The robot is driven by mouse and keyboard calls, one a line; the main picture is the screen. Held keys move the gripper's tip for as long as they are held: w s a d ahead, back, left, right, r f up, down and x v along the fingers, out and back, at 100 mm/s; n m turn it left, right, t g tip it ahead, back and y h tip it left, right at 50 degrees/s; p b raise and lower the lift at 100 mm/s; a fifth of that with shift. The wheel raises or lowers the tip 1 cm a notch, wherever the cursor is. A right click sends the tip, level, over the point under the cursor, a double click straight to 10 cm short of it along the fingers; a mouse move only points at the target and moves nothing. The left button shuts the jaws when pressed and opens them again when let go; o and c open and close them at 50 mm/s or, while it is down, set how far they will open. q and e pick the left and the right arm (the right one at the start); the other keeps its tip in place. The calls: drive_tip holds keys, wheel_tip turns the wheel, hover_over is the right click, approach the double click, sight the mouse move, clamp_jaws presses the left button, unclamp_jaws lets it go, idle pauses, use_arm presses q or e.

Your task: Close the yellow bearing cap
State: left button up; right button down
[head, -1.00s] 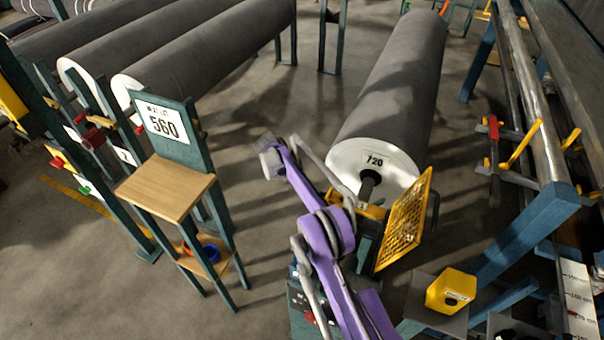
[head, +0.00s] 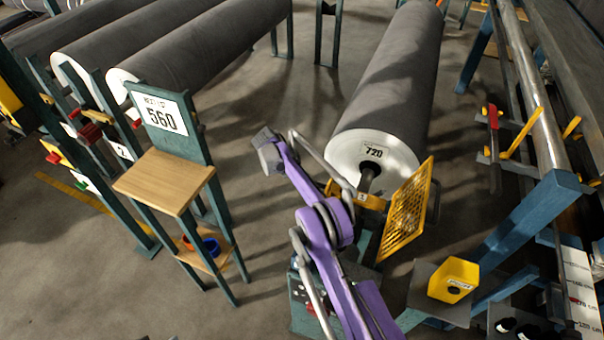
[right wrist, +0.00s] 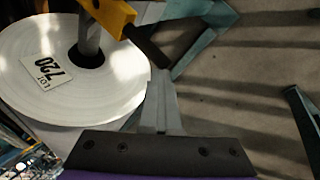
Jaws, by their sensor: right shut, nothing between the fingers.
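The yellow bearing cap (head: 372,203) is at the shaft end of the grey roll (head: 395,85) labelled 720. In the right wrist view the yellow piece (right wrist: 110,14) lies beside the shaft, with a dark handle (right wrist: 148,48) sticking out. I cannot tell how far the cap is closed over the shaft. My right gripper (right wrist: 162,78) is shut and empty, its fingertips close to the handle's end; contact is unclear. In the head view my purple right arm rises from the bottom and partly covers the bearing stand. My left gripper is out of view.
A yellow mesh guard (head: 408,212) stands just right of the shaft. A wooden-topped stand (head: 165,180) with a 560 sign is at the left. A yellow box (head: 453,279) and blue rack beams (head: 530,225) are at the right. Floor between stand and roll is clear.

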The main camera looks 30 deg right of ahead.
use_arm(q)
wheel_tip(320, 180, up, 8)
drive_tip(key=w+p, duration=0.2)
drive_tip(key=p, duration=0.4)
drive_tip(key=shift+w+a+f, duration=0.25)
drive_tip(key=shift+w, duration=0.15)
use_arm(e)
drive_tip(key=w+a+r, duration=0.5)
drive_tip(key=a+r, duration=0.2)
drive_tip(key=r, duration=0.1)
drive_tip(key=shift+a, duration=0.15)
